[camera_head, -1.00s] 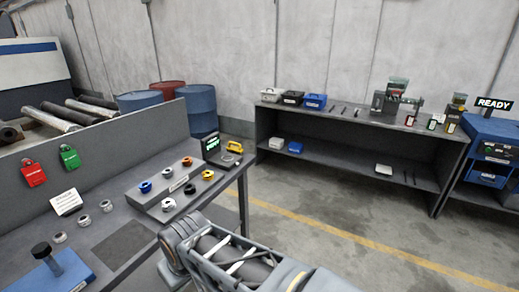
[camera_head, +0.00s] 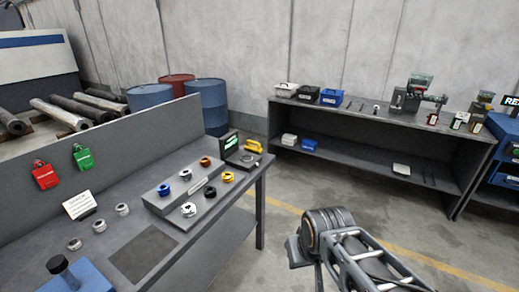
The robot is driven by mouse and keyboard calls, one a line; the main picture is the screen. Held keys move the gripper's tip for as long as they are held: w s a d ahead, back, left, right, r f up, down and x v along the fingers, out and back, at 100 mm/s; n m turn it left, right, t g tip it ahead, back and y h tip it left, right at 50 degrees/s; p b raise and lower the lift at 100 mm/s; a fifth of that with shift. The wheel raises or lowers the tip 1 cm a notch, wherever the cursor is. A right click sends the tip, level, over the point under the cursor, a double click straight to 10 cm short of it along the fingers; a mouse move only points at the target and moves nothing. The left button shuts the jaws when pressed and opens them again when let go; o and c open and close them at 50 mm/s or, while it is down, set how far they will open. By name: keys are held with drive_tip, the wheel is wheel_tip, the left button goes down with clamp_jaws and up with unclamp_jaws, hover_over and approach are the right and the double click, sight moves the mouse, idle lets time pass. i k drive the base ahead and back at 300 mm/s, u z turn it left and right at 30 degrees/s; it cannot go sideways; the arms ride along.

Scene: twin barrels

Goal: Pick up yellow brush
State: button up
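A small yellow object (camera_head: 255,146) with a handle-like loop lies on the far right end of the near workbench (camera_head: 140,259), beside a dark device with a green screen (camera_head: 231,143). It may be the yellow brush, but it is too small to be sure. No other clear yellow brush shows. Part of my arm shows at the lower right, in front of the floor and apart from the workbench. I cannot make out the gripper fingers or anything held.
A grey stand (camera_head: 172,208) with several coloured rings lies left of the yellow object. A blue-based tool (camera_head: 82,277) is at the near left. Several barrels (camera_head: 209,104) stand behind the bench panel. A shelf unit (camera_head: 360,118) stands across open floor (camera_head: 292,225).

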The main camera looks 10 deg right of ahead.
sight(254, 149)
drive_tip(key=z, duration=0.45)
drive_tip(key=i, duration=0.7)
drive_tip(key=z, duration=0.35)
